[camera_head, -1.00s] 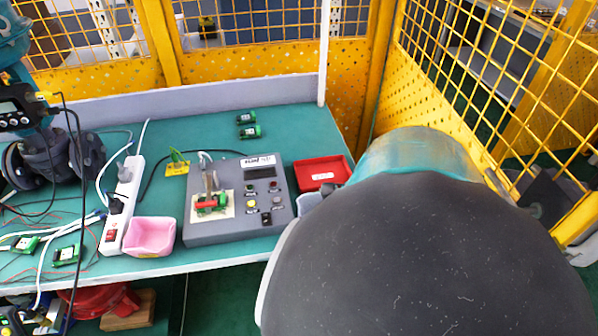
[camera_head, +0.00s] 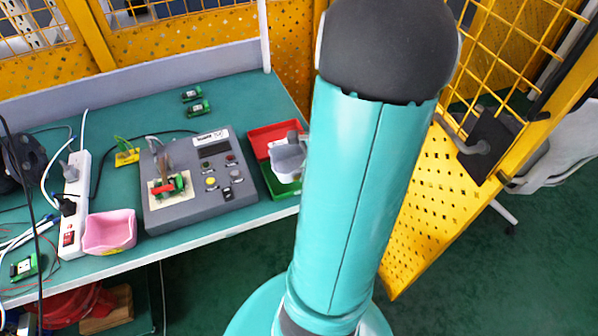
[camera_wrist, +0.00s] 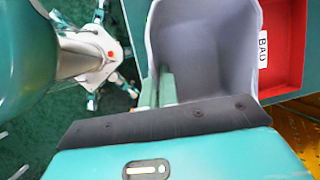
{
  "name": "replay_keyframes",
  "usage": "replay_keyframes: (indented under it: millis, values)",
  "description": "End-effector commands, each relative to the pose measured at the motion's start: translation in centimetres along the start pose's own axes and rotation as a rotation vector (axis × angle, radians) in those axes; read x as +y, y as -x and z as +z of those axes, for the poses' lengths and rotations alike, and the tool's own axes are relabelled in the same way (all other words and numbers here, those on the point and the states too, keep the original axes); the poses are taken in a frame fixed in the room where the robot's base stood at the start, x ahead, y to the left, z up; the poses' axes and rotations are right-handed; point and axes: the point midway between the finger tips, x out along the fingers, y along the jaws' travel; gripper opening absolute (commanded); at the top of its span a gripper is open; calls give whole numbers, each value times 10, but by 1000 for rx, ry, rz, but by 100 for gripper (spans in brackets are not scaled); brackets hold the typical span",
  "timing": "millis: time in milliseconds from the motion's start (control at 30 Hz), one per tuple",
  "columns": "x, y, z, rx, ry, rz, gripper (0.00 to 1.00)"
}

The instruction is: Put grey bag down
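The grey bag looks like an open grey container (camera_wrist: 205,45) and fills the middle of the wrist view. My gripper (camera_wrist: 157,90) has its two teal fingers on either side of the bag's near left wall, so it appears shut on that wall. In the head view the grey bag (camera_head: 288,162) is beside my arm, over or in a green tray (camera_head: 281,187); I cannot tell whether it touches the tray. My gripper is mostly hidden behind my arm in the head view.
A red tray (camera_head: 268,135) marked BAD adjoins the green tray; the red tray also shows in the wrist view (camera_wrist: 285,72). The grey control box (camera_head: 200,195) stands left, with a pink bin (camera_head: 109,232) beyond it. A yellow mesh fence (camera_head: 425,215) is close on the right.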

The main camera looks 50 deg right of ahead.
Motion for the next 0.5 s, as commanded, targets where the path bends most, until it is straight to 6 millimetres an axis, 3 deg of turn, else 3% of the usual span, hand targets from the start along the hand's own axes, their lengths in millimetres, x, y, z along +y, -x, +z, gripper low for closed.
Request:
replay_keyframes:
  millis: [300,500]
  values:
    - [-14,-21,-18,-2,0,1,0]
    - [-9,-45,-28,-1,-1,1,0]
